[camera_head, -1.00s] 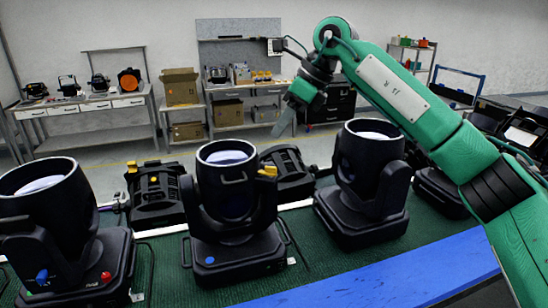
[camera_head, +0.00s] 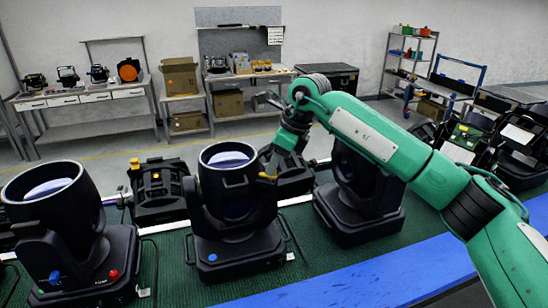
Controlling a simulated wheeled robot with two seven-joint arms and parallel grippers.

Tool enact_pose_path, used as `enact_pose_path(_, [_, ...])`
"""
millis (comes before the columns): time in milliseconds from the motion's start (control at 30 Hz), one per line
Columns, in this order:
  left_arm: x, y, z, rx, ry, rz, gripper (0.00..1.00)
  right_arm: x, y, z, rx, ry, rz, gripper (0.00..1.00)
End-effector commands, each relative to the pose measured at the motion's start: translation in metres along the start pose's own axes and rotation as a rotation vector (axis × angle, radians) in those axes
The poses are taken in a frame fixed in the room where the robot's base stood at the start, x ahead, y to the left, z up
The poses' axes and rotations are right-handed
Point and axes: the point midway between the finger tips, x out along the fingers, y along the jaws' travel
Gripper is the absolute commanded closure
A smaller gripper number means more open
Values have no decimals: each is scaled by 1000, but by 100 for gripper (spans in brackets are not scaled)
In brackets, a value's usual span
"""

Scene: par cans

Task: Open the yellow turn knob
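A yellow knob (camera_head: 267,177) sits on the upper right side of the middle black par can (camera_head: 228,182). Another yellow part (camera_head: 135,163) shows on a black unit behind, to the left. My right gripper (camera_head: 271,166) points down at the middle can's yellow knob, its tip just above or at the knob. I cannot tell whether it touches it. The fingers are seen nearly edge on, so whether they are open or shut is unclear. My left gripper is not in view.
Several black par cans stand on the green mat (camera_head: 175,270). The left can (camera_head: 50,205) has blue and red knobs on its base. My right arm partly hides the right can (camera_head: 345,210). A blue strip (camera_head: 370,275) runs along the front. Workbenches and shelves stand behind.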

Motion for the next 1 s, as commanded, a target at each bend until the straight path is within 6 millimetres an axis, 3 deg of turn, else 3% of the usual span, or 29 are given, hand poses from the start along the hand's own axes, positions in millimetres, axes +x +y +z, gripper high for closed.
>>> enact_pose_path(400, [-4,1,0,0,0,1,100,11,0,0,0,0,0,70])
enact_pose_path(567, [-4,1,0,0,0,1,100,10,0,0,0,0,0,99])
enact_pose_path(1000, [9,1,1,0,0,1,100,13,0,-1,45,-1,-21,100])
